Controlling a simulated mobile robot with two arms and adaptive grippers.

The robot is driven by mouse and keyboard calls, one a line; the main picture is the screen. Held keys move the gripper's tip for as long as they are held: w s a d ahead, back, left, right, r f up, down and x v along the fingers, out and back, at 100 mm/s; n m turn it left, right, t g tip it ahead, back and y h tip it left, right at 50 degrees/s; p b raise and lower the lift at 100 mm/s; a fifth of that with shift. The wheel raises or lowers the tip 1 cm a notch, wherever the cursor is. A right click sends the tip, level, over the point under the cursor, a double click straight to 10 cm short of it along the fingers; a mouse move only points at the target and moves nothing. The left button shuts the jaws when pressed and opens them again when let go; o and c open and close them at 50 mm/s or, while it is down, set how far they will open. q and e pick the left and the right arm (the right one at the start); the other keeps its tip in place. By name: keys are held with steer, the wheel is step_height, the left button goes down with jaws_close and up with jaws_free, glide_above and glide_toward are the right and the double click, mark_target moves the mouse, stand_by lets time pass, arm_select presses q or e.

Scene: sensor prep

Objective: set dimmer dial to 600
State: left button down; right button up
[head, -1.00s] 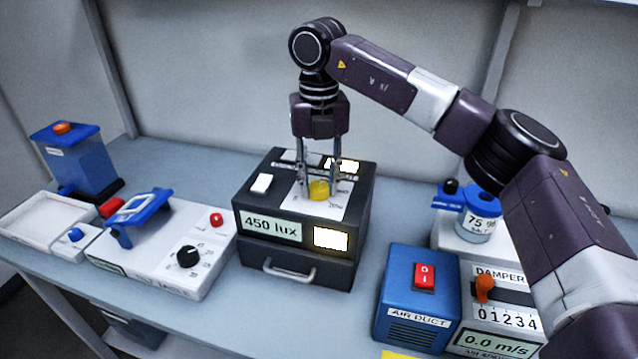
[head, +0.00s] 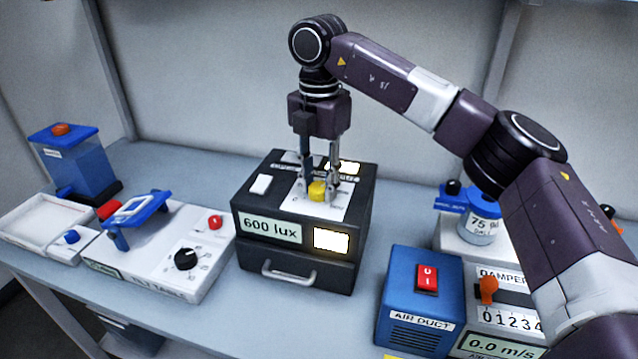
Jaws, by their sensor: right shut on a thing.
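The dimmer dial is a yellow knob (head: 317,191) on the white plate on top of a black box (head: 250,207) in the middle of the head view. The box's front display (head: 269,228) reads "600 lux", and a bright lit window is beside it. My right gripper (head: 318,195) points straight down and is shut on the yellow knob, one finger on each side. The fingers hide part of the dial's scale. My left gripper is not in view.
A white unit with a black knob (head: 186,259) stands to the left. A blue air duct box (head: 419,297) and a damper panel with an orange lever (head: 488,289) stand at right. A blue-lidded jar (head: 482,214) is behind them, near my right arm.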

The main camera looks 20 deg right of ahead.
mark_target(319, 186)
steer(key=shift+w+r+m, duration=0.1)
steer(key=shift+r+m, duration=0.1)
steer(key=shift+m, duration=0.1)
steer(key=o, duration=1)
steer(key=shift+o, duration=0.8)
steer(key=shift+f, duration=0.15)
step_height(319, 186, up, 12)
